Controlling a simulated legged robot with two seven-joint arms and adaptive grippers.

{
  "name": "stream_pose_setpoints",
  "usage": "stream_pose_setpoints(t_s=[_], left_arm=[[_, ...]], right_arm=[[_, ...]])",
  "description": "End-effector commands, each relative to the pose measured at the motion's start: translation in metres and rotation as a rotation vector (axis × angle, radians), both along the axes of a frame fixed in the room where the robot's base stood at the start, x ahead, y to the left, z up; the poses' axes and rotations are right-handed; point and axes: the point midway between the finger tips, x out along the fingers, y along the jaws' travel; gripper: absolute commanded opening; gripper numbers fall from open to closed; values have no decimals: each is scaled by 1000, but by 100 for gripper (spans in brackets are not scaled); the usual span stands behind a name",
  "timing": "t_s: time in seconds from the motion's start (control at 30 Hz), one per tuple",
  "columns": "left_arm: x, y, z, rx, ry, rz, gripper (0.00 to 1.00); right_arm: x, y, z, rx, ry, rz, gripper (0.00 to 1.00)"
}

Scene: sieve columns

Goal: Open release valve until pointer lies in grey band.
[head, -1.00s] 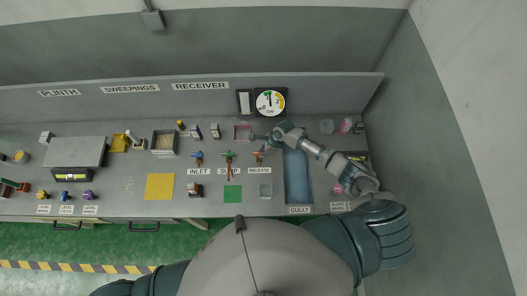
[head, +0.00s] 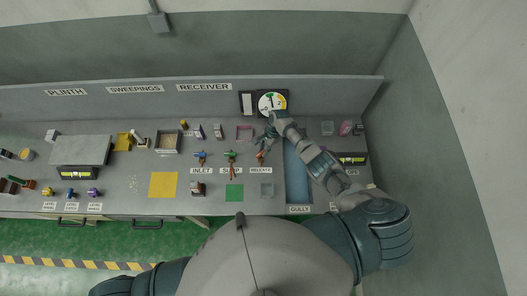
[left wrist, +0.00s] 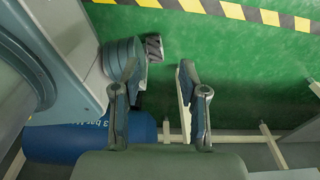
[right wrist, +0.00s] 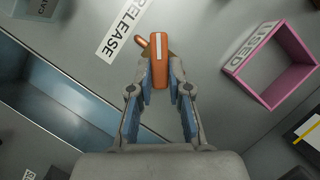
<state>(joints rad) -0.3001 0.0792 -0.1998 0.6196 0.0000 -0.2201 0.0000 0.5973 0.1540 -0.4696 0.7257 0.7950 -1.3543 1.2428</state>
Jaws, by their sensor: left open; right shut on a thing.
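The orange release valve handle (right wrist: 159,62) stands between my right gripper's fingertips (right wrist: 160,82) in the right wrist view. The gripper is shut on it, beside the RELEASE label (right wrist: 123,30). In the head view the release valve (head: 261,156) is partly covered by my right gripper (head: 265,143). The round gauge (head: 272,102) stands behind it on the bench's back panel. My left gripper (left wrist: 157,85) is open and empty over the green floor.
A pink square frame (right wrist: 273,62) lies close to the right gripper. The blue gully trough (head: 297,178) runs under my right forearm. The inlet valve (head: 200,156) and another valve (head: 231,155) stand left of the release valve. A blue cylinder (left wrist: 70,143) lies near the left gripper.

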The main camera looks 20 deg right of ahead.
Motion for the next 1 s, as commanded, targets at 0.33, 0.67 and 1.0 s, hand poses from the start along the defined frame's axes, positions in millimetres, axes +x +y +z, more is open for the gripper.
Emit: stream_pose_setpoints(t_s=[0.33, 0.67, 1.0], left_arm=[[-3, 0, -27, 0, 4, 0, 43], [-5, 0, -45, 1, 8, 0, 43], [10, -2, -48, 2, 0, 2, 43]], right_arm=[[8, -2, -4, -9, -4, 324, 0], [13, 3, -3, -9, -7, 609, 0], [15, 7, -1, -11, -9, 790, 0]])
